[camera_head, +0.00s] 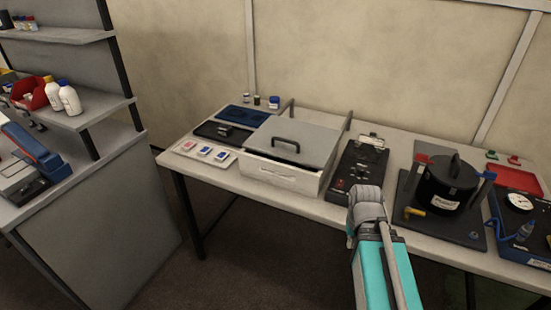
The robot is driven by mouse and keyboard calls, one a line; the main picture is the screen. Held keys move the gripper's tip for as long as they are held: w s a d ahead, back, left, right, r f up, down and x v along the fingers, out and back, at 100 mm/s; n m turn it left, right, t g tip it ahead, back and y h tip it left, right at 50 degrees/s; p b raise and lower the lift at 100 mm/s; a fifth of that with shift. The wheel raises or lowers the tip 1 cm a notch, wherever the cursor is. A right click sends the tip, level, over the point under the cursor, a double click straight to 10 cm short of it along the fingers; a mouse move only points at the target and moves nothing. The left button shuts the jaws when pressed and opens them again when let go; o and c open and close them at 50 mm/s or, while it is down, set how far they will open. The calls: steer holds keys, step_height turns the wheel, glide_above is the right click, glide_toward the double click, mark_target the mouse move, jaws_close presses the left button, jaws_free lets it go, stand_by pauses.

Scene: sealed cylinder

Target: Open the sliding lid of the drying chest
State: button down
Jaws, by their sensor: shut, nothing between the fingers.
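The drying chest appears to be the low white box (276,176) on the table. Its flat grey lid (305,137) lies over the top, and no opening into the chest shows. A dark bar handle (286,144) stands on the lid near its front edge. Two grey rails stick up behind the chest at its back corners. My teal arm with a grey joint rises from the bottom edge, to the right of the chest and apart from it in the picture. My gripper cannot be made out.
Left of the chest are a dark device (223,132) and a white panel with buttons (206,153). Right of it are a black control box (360,170) and a black pot (448,183) on a dark board. Small jars stand behind. A shelf unit (90,190) stands at left.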

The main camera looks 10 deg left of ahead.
steer(key=w+a+r+n+t+h, duration=0.25)
steer(key=w+a+n, duration=0.3)
steer(key=n, duration=0.35)
steer(key=w+a+r+n+t+h, duration=0.25)
steer(key=w+a+n+t, duration=0.2)
steer(key=a+n, duration=0.3)
steer(key=w+a+r+n+t, duration=0.1)
steer(key=a+r+n+t, duration=0.2)
steer(key=a+n, duration=0.5)
steer(key=w+a+r+n+t, duration=0.2)
steer(key=a+r+n+t, duration=0.1)
steer(key=a+r+n, duration=0.2)
steer(key=a+n, duration=0.2)
steer(key=a, duration=0.2)
steer(key=shift+a+n+t, duration=0.15)
steer(key=shift+n+t, duration=0.2)
steer(key=shift+t, duration=0.05)
steer(key=shift+w, duration=0.2)
